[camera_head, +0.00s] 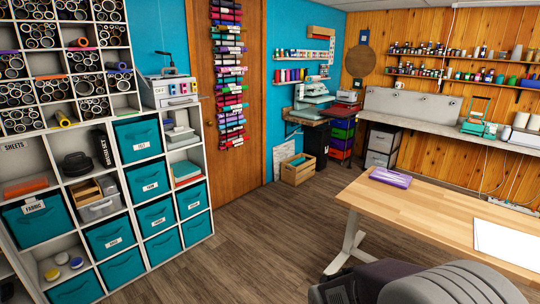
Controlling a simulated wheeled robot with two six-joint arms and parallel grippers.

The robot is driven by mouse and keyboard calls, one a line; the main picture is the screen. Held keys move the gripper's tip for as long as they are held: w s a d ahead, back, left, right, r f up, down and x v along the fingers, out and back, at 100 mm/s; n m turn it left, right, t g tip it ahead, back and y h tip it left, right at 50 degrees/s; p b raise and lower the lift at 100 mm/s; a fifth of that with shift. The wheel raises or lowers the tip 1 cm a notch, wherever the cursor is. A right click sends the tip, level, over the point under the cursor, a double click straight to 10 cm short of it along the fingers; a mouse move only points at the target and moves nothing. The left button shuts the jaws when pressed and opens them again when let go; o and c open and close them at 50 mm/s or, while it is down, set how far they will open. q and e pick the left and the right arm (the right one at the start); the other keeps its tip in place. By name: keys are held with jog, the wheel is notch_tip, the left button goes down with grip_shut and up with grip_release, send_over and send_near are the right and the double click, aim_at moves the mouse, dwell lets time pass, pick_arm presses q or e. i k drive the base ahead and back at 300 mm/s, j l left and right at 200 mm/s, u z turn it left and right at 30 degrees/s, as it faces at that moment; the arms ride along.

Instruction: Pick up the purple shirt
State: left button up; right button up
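A flat purple item (390,177), which looks like the folded purple shirt, lies on the far left corner of the light wooden table (420,215). It is small in the head view, and its folds are hard to make out. Nothing is touching it from above. Neither of my grippers shows in this view.
A white sheet (505,243) lies on the table's right side. Shelves with teal bins (137,138) fill the left. The wooden floor (255,240) between shelves and table is clear.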

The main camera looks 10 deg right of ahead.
aim_at(390, 177)
jog(key=i+l+z, duration=0.15)
jog(key=i, duration=1.05)
jog(key=i+z, duration=0.1)
jog(key=i, duration=1.1)
jog(key=i+j+z, duration=0.15)
jog(key=i, duration=1)
jog(key=i+l+z, duration=0.2)
jog(key=i+z, duration=0.2)
jog(key=i, duration=0.15)
jog(key=i+z, duration=0.35)
jog(key=i, duration=0.25)
jog(key=i+z, duration=0.4)
jog(key=i, duration=0.2)
jog(key=i+j+z, duration=0.4)
jog(key=i, duration=0.15)
jog(key=i+l+z, duration=0.85)
jog(key=j, duration=0.1)
